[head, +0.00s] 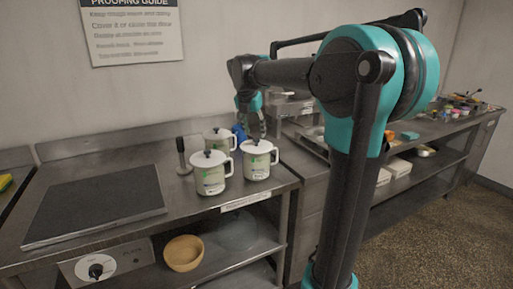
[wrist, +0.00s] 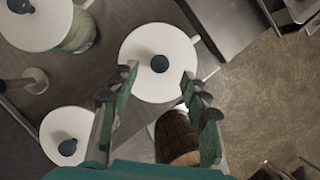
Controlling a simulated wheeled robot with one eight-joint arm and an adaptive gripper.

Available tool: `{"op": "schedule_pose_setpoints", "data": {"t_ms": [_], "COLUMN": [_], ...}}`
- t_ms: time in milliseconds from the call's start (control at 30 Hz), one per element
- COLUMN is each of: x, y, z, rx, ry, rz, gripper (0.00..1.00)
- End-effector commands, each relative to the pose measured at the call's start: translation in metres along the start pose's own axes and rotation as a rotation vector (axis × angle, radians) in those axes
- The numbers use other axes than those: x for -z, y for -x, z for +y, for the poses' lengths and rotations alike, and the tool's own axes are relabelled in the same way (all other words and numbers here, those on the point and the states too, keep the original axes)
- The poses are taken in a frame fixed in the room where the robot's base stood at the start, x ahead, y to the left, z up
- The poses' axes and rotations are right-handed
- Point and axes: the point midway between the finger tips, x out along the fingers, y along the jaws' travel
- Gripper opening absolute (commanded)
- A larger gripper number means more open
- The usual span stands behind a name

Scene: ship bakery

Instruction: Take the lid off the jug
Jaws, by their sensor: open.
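Three white lidded jugs with dark knobs stand close together on the steel counter: a front-left jug (head: 211,178), a back jug (head: 222,141) and a right jug (head: 256,165). My gripper (head: 254,128) hangs above the right jug. In the wrist view, my gripper (wrist: 160,76) is open and empty. Its fingers lie either side of a round white lid (wrist: 150,88) with a dark knob (wrist: 160,63), apart from the knob. Two other lids show at the upper left (wrist: 35,22) and lower left (wrist: 68,135). Whether the fingers touch the lid is unclear.
A dark-handled upright tool (head: 182,155) stands left of the jugs, beside a dark flat plate (head: 95,208). A blue item (head: 239,132) is partly hidden behind the jugs. A tan bowl (head: 183,253) sits on the shelf below. A brown ribbed object (wrist: 175,135) lies below the fingers.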

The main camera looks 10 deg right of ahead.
Motion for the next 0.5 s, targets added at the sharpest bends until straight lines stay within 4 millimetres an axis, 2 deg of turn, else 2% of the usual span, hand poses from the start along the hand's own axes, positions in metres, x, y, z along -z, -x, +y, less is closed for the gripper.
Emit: {"op": "schedule_pose_setpoints", "data": {"t_ms": [100, 233, 500], "x": [-0.001, -0.001, -0.001], "y": [-0.019, -0.035, -0.042], "z": [0.0, 0.0, 0.0], "rx": [0.0, 0.0, 0.0], "ry": [-0.002, -0.002, 0.0], "rz": [0.0, 0.0, 0.0], "gripper": [0.46, 0.46, 0.46]}}
